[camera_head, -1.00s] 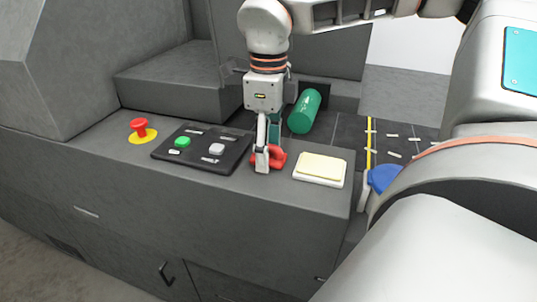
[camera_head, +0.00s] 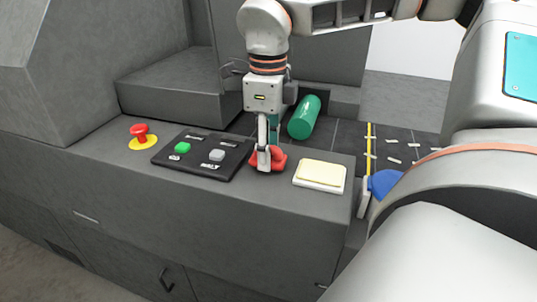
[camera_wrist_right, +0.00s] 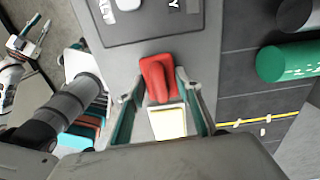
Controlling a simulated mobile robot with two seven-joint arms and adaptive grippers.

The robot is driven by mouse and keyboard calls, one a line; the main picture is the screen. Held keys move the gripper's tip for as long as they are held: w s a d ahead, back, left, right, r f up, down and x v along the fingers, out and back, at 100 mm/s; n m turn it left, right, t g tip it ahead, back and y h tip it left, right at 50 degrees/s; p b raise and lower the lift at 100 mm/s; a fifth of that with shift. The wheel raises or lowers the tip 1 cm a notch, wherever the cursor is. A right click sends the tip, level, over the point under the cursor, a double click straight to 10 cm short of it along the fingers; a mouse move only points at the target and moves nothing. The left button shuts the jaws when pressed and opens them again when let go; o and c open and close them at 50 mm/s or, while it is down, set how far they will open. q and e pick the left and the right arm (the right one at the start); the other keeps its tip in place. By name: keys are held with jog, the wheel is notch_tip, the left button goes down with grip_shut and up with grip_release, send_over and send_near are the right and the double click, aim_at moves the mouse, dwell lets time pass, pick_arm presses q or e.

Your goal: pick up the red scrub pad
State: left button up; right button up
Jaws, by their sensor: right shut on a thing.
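The red scrub pad (camera_head: 279,160) is on the grey console ledge, between the black button panel and the cream pad in a white tray. My right gripper (camera_head: 265,158) points down over it, with its fingers on either side of it. My left gripper (camera_wrist_right: 27,38) shows small at the upper left of the right wrist view, fingers apart and empty.
The black button panel (camera_head: 232,165) is close left of the pad. The white tray (camera_head: 322,184) with a cream pad is close right. A green cylinder (camera_head: 304,117) lies behind. A red emergency button (camera_head: 139,129) stands farther left.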

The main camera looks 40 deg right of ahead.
notch_tip(320, 180, up, 27)
jog(key=p, duration=0.4)
jog(key=shift+o, duration=0.9)
jog(key=shift+f, duration=0.1)
jog(key=shift+c, duration=0.2)
